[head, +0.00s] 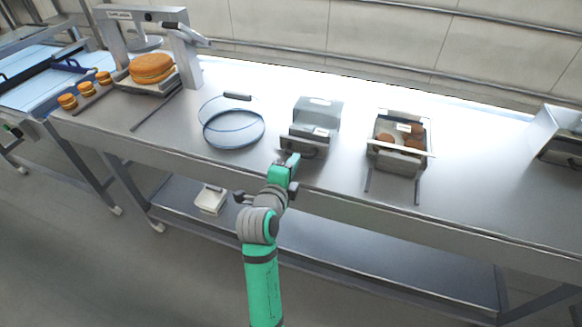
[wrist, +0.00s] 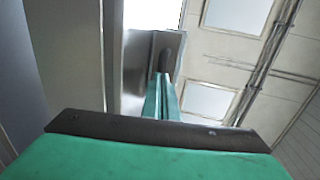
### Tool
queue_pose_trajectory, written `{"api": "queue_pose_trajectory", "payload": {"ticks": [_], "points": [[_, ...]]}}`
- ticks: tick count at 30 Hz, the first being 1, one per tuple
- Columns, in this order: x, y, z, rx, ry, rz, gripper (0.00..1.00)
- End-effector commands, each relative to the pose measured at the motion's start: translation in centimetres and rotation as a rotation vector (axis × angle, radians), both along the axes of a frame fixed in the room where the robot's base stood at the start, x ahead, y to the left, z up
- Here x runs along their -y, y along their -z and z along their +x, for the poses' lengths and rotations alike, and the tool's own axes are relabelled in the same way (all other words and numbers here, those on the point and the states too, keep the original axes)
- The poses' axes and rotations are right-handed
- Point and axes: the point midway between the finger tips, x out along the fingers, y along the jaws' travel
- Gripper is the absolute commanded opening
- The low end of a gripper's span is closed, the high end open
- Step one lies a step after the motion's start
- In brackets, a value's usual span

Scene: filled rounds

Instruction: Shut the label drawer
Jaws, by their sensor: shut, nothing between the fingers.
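A small grey metal box (head: 318,108) stands on the steel table. Its drawer (head: 303,142) sits at the front, on the side facing me, and appears to stick out from the box. A pale label shows at the drawer's top. My gripper (head: 291,160) is shut and empty, right at the drawer's front, near its left part. In the wrist view the closed teal fingers (wrist: 163,98) point at a grey metal face (wrist: 138,75) with a dark handle-like piece (wrist: 164,52). I cannot tell whether the fingertips touch it.
A metal bin with brown rounds (head: 400,140) stands to the right. A press frame with a large bun (head: 152,68) is at the far left. The table's front edge (head: 340,200) runs below my gripper.

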Motion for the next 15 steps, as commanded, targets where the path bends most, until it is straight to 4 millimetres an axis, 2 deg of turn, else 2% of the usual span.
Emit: {"api": "queue_pose_trajectory", "payload": {"ticks": [10, 15], "points": [[0.1, 0.1, 0.2, -0.001, 0.0, 0.0, 0.0], [0.8, 0.0, 2.3, -0.001, 0.003, 0.001, 0.0]]}}
